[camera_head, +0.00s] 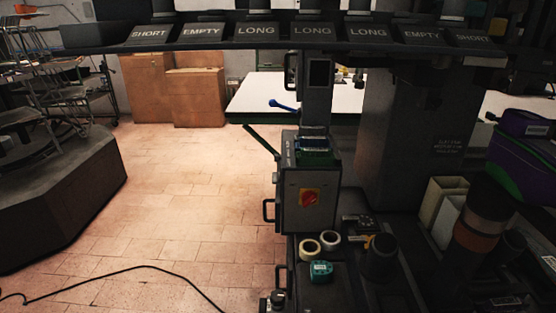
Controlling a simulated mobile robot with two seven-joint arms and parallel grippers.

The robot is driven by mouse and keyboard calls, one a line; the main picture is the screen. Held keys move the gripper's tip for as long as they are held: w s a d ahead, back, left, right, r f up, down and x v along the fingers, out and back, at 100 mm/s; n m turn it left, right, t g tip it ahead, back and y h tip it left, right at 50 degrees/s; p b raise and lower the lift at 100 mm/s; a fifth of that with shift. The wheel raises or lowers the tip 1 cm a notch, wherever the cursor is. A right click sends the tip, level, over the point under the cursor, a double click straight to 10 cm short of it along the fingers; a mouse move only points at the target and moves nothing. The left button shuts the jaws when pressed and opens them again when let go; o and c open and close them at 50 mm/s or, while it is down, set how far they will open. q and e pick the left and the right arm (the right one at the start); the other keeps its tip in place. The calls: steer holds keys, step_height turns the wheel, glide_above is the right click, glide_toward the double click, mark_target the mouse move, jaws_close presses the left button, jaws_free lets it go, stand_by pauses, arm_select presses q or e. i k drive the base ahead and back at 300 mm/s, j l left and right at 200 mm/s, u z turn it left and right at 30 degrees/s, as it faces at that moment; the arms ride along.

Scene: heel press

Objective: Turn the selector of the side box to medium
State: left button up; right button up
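The side box (291,212) is a grey metal box standing on the dark bench, a little right of the picture's middle. Its front face carries the selector (310,198), a red knob on a yellow plate. The knob seems tilted, but it is too small to tell which setting it points at, and no setting labels are legible. Neither my left nor my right gripper shows in the head view, and nothing is seen touching the selector.
Tape rolls (309,249) and a teal item (321,271) lie on the bench below the box. A green lever (262,141) and a blue-handled lever (284,105) stick out leftward. A labelled rack (257,32) spans above. A cable (120,270) crosses the otherwise open floor left.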

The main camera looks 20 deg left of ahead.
mark_target(276, 175)
steer(key=k+j, duration=0.1)
steer(key=j, duration=0.3)
steer(key=k+j+u, duration=0.1)
steer(key=j, duration=0.75)
steer(key=k+u, duration=0.05)
steer(key=k, duration=0.05)
